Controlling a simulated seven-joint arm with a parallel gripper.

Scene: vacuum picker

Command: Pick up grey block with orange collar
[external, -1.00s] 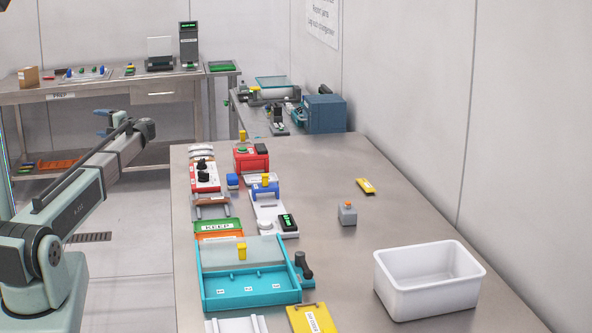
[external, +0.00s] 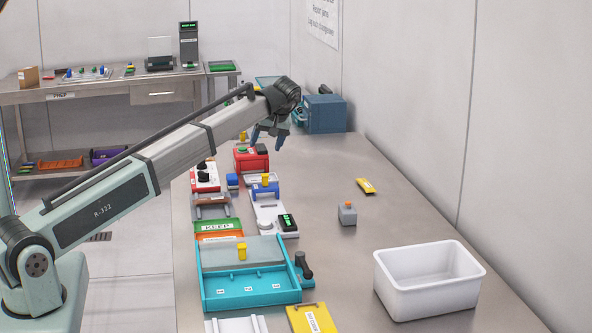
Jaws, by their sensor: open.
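The grey block with orange collar (external: 348,214) sits upright on the bare steel table, right of the middle, with its orange part on top. My gripper (external: 267,141) is in the air over the far left part of the table, near the red device. It points downward with its blue fingers apart and nothing between them. It is well away from the block, behind it and to its left in the picture.
A white bin (external: 428,280) stands at the table's front right. A yellow packet (external: 366,186) lies behind the block. A teal tray (external: 250,290), a red device (external: 251,159) and a white-and-blue device (external: 266,192) line the left side. Bare table (external: 330,255) surrounds the block.

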